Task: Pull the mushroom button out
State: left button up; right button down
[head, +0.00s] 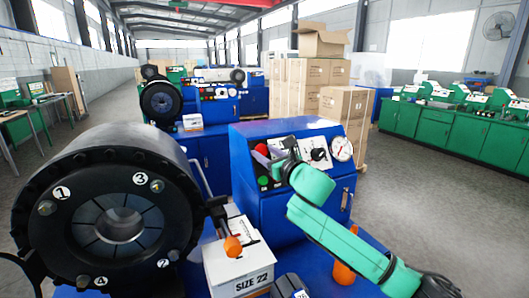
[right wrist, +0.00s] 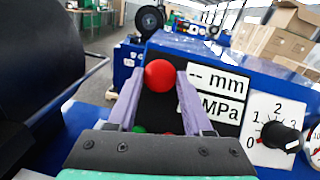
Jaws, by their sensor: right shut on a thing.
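The red mushroom button (right wrist: 159,76) is a round red head in front of the blue control box's dark panel. In the right wrist view it sits between the tips of the two purple fingers of my right gripper (right wrist: 160,82), which is shut on it. I cannot tell how far the button stands out. My left gripper is not in view.
A dial knob (right wrist: 279,136) and a gauge (head: 342,149) are right of the gripper. A green button (head: 264,181) lies just below it. The big black crimper head (head: 105,160) fills the left. A white box (head: 239,258) and orange-knobbed lever (head: 233,246) stand in front.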

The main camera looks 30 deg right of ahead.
jog(key=shift+s+r, duration=0.15)
jog(key=shift+s, duration=0.05)
jog(key=shift+c, duration=1.4)
grip_release()
jog(key=shift+s, duration=0.15)
jog(key=shift+s+d+f+b, duration=0.1)
jog(key=shift+s+f+b, duration=0.1)
jog(key=shift+s+b, duration=0.3)
jog(key=s+b, duration=0.8)
jog(key=s, duration=0.5)
jog(key=shift+s+r, duration=0.25)
jog(key=shift+s, duration=0.1)
jog(key=shift+w+d, duration=0.1)
